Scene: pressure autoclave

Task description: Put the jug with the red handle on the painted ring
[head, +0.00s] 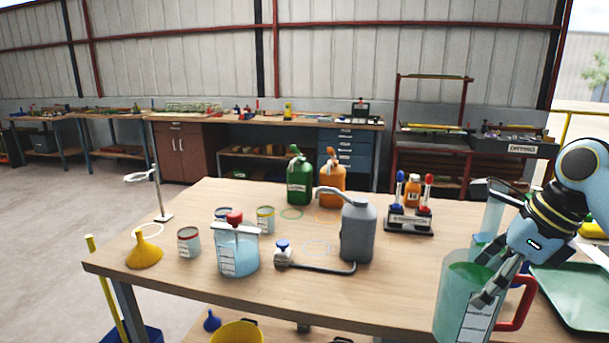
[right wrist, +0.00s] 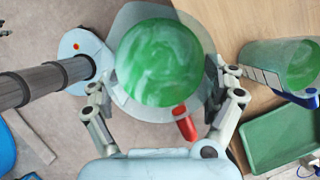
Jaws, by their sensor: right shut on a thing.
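The jug with the red handle (head: 460,302) is clear, with green liquid in it. It is at the bottom right of the head view, and its red handle (head: 520,303) points right. My right gripper (head: 490,283) is shut on its body. In the right wrist view the jug (right wrist: 160,62) is between the fingers, seen from above, off the table's edge. Several rings are marked on the table: a pale one (head: 318,241), a green one (head: 291,207), an orange one (head: 327,211) and a cream one (head: 149,224). I cannot tell which is meant. My left gripper is out of view.
A grey pump can (head: 358,232) with a long spout stands mid-table. A blue-liquid container (head: 237,252), tins and a yellow funnel (head: 145,254) are left. A rack (head: 410,222) stands back right. A blue-handled jug (right wrist: 270,62) and green tray (right wrist: 285,137) are near the gripper.

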